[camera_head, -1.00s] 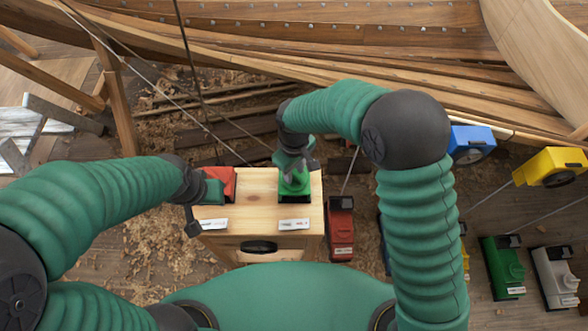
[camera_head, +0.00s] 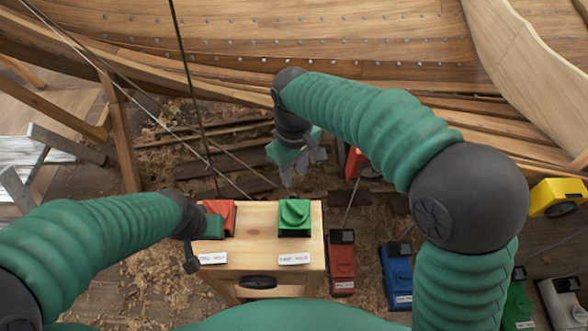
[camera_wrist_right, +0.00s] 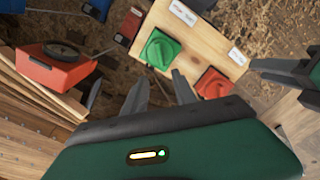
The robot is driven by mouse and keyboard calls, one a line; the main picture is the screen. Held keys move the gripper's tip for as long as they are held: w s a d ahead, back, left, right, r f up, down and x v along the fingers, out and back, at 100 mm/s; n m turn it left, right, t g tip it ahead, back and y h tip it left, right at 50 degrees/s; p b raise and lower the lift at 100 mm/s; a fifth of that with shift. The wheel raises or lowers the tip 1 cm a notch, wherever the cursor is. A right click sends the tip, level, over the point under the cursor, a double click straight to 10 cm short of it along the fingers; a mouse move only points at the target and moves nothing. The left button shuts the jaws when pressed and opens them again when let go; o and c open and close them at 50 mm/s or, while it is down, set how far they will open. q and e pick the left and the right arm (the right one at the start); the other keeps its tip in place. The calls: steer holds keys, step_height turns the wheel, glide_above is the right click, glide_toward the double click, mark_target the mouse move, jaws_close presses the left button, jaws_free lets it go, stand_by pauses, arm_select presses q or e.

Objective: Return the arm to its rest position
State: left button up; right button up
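My right gripper (camera_head: 302,172) is raised above and beyond the far edge of the wooden box (camera_head: 262,258). In the right wrist view its two fingers (camera_wrist_right: 162,92) are spread apart with nothing between them. A green block with a round knob (camera_head: 294,216) sits on the box top, clear of the right gripper; it also shows in the right wrist view (camera_wrist_right: 160,50). My left gripper (camera_head: 199,222) is at the left edge of the box, by a red block (camera_head: 222,214). Its fingers are hard to make out, so I cannot tell whether it holds the block.
A red unit (camera_head: 341,262) and a blue unit (camera_head: 397,272) stand right of the box. A yellow unit (camera_head: 557,197) is at far right. The planked hull (camera_head: 330,45) spans the back. Thin slanted lines cross at left. Shavings cover the floor.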

steer(key=shift+r, duration=0.2)
steer(key=s+d+f+m+t, duration=0.1)
steer(key=s+d+f+m, duration=0.3)
steer(key=d, duration=0.5)
steer(key=s+d+f+m+t, duration=0.1)
steer(key=s+d+f+m, duration=0.4)
steer(key=d, duration=0.5)
steer(key=s, duration=0.2)
steer(key=shift+s+t, duration=0.3)
steer(key=shift+s, duration=0.05)
steer(key=shift+d, duration=0.4)
steer(key=shift+a, duration=0.1)
